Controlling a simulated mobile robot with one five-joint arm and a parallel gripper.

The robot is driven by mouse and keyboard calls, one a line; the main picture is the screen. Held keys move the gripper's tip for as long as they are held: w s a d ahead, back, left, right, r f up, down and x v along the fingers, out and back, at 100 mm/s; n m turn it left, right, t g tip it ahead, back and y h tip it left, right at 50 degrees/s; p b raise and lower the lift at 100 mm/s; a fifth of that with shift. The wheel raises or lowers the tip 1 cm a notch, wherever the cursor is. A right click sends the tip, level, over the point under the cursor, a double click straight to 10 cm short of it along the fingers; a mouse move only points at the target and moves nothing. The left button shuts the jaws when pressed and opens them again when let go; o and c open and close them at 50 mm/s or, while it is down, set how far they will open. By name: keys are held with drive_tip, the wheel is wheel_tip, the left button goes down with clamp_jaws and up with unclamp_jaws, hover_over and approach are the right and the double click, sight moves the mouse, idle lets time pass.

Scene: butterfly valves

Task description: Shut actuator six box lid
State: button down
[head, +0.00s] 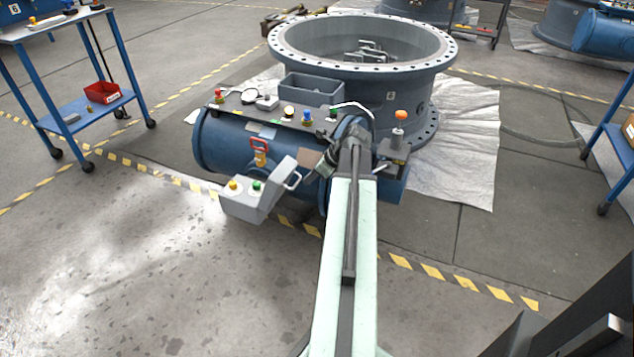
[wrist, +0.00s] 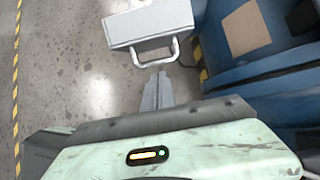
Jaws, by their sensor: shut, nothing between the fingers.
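The blue cylindrical actuator (head: 225,145) lies in front of a large grey valve ring. A small light-grey box (head: 240,205) with a yellow and a green button sits at its front. A tilted grey panel, seemingly the box lid (head: 275,183), rises on the box's right side and has a U-shaped handle (head: 292,181). In the wrist view the lid (wrist: 150,22) and handle (wrist: 157,60) are just beyond my gripper (wrist: 159,76). My gripper is shut and empty, its tips close to the handle; contact cannot be told. In the head view its fingertips are hard to make out.
The grey valve ring (head: 370,45) stands behind on a white sheet (head: 470,155). A blue trolley (head: 75,105) with a red bin (head: 102,92) stands left. The floor at front left is clear.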

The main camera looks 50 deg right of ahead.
sight(298, 182)
drive_tip(key=w, duration=0.2)
drive_tip(key=w+a+p, duration=0.1)
drive_tip(key=w, duration=0.1)
drive_tip(key=shift+w+a+r+p, duration=0.1)
drive_tip(key=shift+w+p, duration=0.2)
